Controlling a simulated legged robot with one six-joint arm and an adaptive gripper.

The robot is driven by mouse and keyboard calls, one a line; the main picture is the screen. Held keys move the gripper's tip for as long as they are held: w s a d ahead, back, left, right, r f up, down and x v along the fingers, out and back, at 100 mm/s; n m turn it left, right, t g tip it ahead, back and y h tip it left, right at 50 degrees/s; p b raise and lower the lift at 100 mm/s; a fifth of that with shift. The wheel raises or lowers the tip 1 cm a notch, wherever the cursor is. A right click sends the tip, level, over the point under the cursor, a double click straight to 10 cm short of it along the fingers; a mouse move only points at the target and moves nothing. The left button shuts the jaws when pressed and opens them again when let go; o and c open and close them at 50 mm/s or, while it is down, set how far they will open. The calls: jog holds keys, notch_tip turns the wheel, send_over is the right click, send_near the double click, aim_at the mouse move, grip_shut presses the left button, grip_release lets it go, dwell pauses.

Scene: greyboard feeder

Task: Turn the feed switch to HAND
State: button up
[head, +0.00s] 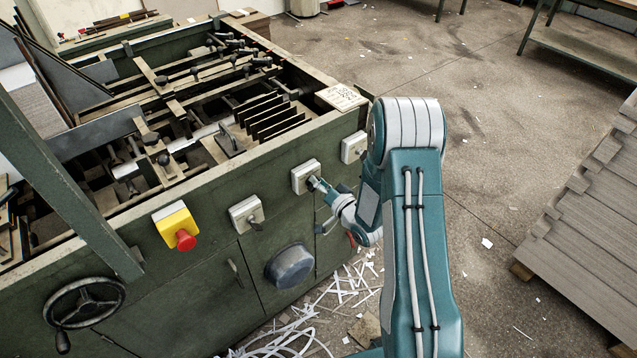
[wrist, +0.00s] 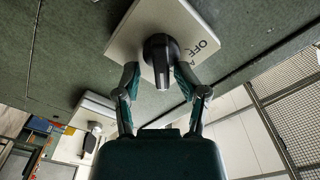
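My gripper (head: 320,186) is at the middle one of three pale switch plates on the green machine's side. In the wrist view this plate (wrist: 137,42) carries a black rotary knob (wrist: 160,60). "OFF" is printed right of the knob, with part of another label starting with "A" below it. No HAND label is readable. The knob's grip points down in the wrist view. My gripper's fingers (wrist: 157,80) stand apart on either side of the knob. The right finger is very close to it or touching; a narrow gap shows at the left finger.
Another switch (head: 246,214) and a red stop button (head: 185,240) on a yellow box sit to the left. A third switch (head: 354,147) is on the right. A round grey cover (head: 290,266) protrudes below. Paper strips litter the floor; open floor lies to the right.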

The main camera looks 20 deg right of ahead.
jog(key=shift+s, duration=0.1)
jog(key=v, duration=1.1)
jog(key=shift+s+d, duration=0.15)
jog(key=shift+s, duration=0.2)
notch_tip(320, 180, up, 15)
jog(key=w+d+n+g+h, duration=0.1)
jog(key=n+g+h, duration=0.35)
jog(key=h, duration=0.35)
jog(key=s+a+r+g, duration=0.2)
jog(key=s+r, duration=0.1)
jog(key=s, duration=0.4)
jog(key=s+a+r+g, duration=0.2)
jog(key=s+a+r, duration=0.1)
jog(key=s, duration=0.4)
jog(key=s+a+r+g+y, duration=0.1)
jog(key=s+a+r+g, duration=0.1)
jog(key=s, duration=0.6)
jog(key=shift+a+r, duration=0.5)
jog(key=shift+r, duration=0.35)
